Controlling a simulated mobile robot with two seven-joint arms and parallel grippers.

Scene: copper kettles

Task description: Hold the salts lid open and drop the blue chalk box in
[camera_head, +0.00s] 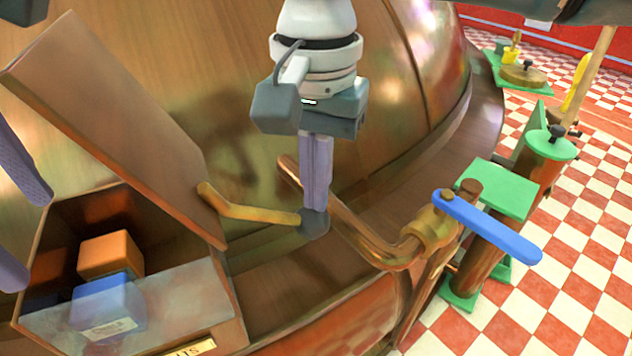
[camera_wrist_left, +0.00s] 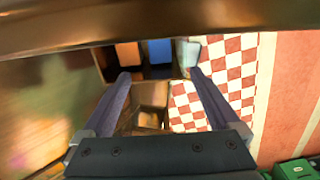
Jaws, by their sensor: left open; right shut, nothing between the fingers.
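The salts box (camera_head: 225,300) stands at the lower left of the head view, with a glassy front panel and a partly visible label. Its brown lid (camera_head: 110,120) is tilted up, open. The blue chalk box (camera_head: 108,302) is inside, behind the panel; it also shows in the left wrist view (camera_wrist_left: 160,51). My left gripper (camera_head: 32,238) is open and empty at the left edge, its fingers beside the box opening; it also shows in the left wrist view (camera_wrist_left: 160,75). My right gripper (camera_head: 315,208) is shut and empty, fingertips at the dark end of the lid's yellow lever (camera_head: 250,212); contact is unclear.
An orange block (camera_head: 110,254) is in the box beside the blue one. A copper pipe (camera_head: 365,238) with a blue handle (camera_head: 488,226) lies right of my right gripper. The large copper kettle (camera_head: 230,60) fills the back. Green-topped posts (camera_head: 498,190) stand on the checkered floor.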

